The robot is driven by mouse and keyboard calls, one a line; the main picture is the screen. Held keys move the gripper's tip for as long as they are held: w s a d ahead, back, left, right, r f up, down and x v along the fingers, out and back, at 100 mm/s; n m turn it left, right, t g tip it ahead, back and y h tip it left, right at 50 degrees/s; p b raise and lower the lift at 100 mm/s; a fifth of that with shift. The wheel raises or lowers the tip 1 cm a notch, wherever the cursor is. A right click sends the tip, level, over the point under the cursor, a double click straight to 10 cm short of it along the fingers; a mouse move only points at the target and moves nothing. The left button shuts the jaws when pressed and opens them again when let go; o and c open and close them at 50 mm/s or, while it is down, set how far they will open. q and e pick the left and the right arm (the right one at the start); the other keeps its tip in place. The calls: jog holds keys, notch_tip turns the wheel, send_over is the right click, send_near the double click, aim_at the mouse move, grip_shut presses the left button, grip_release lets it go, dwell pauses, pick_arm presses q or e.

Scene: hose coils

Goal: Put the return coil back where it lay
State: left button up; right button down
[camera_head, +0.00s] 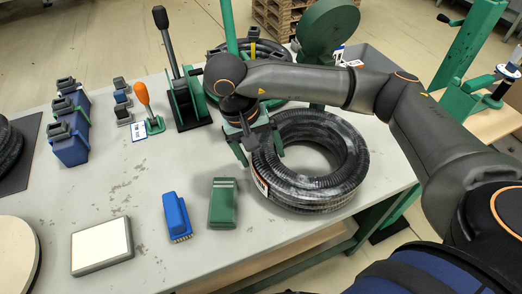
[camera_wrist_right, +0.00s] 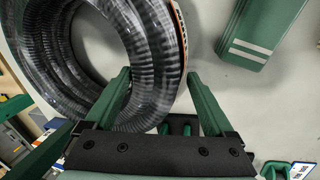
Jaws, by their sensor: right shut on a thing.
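A thick black hose coil (camera_head: 322,190) lies flat at the right of the table, with a white and orange label on its near-left side. The label's text is too small to read, so I cannot tell if it names the return coil. My right gripper (camera_head: 260,152) points down over the coil's left side and is shut on its wound ring. In the right wrist view the coil (camera_wrist_right: 85,65) passes between the fingers (camera_wrist_right: 160,75). I cannot tell whether it touches the table. My left gripper is not in view.
A green block (camera_head: 222,204), a blue brush (camera_head: 177,216) and a pale-topped pad (camera_head: 101,246) lie in front. A lever stand (camera_head: 188,100) and another coil (camera_head: 268,48) stand behind. A dark coil (camera_head: 8,148) sits on a mat at left.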

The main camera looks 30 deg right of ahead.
jog(key=shift+f+b, duration=0.45)
jog(key=shift+b, duration=0.05)
dwell(0.6)
jog(key=shift+c, duration=0.4)
grip_release()
jog(key=shift+o, duration=0.4)
jog(key=shift+f, duration=0.15)
jog(key=shift+a+r, duration=0.1)
jog(key=shift+r, duration=0.15)
jog(key=shift+p+v, duration=1.25)
jog(key=shift+v, duration=0.95)
jog(key=shift+p+v, duration=0.8)
jog(key=shift+v, duration=0.3)
